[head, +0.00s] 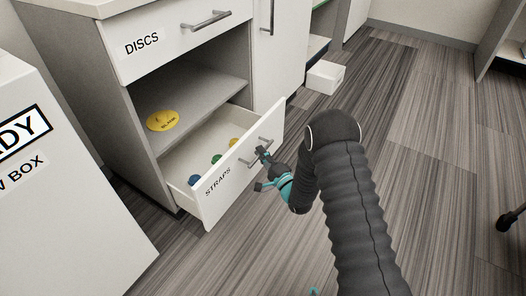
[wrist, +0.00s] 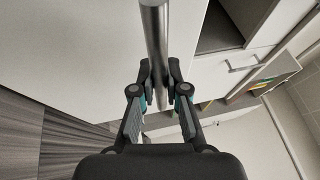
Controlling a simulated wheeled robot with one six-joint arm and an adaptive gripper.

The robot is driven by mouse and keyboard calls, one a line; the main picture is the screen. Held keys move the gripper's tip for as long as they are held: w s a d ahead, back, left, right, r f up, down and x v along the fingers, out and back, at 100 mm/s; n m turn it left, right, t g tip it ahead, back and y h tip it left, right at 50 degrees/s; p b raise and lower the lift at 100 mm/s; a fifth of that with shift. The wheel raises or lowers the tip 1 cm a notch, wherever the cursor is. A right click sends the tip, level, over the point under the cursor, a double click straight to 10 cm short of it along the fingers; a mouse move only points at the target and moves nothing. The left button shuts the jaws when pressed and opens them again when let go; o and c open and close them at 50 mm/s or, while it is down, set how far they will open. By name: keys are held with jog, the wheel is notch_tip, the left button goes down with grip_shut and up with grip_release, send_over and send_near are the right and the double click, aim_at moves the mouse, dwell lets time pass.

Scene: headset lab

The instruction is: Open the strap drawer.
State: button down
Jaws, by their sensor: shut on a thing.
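The strap drawer (head: 226,186), a white front labelled STRAPS, stands pulled out at the bottom of the cabinet in the head view. Blue, green and yellow round items show inside it. My gripper (head: 263,168) is at the drawer front. In the wrist view my gripper (wrist: 159,80) is shut on the drawer's handle (wrist: 154,35), a grey metal bar running between the two fingers. The handle also shows in the head view, partly hidden by my gripper.
Above is an open shelf with a yellow disc (head: 163,121), and a shut DISCS drawer (head: 180,38). A white box (head: 326,77) sits on the floor beyond. A white block (head: 60,190) with black lettering stands at the left. The floor at the right is mostly clear.

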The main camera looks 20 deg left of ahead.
dwell(0.3)
jog(key=c, duration=1.2)
grip_release()
jog(key=v, duration=1.2)
jog(key=shift+f, duration=0.1)
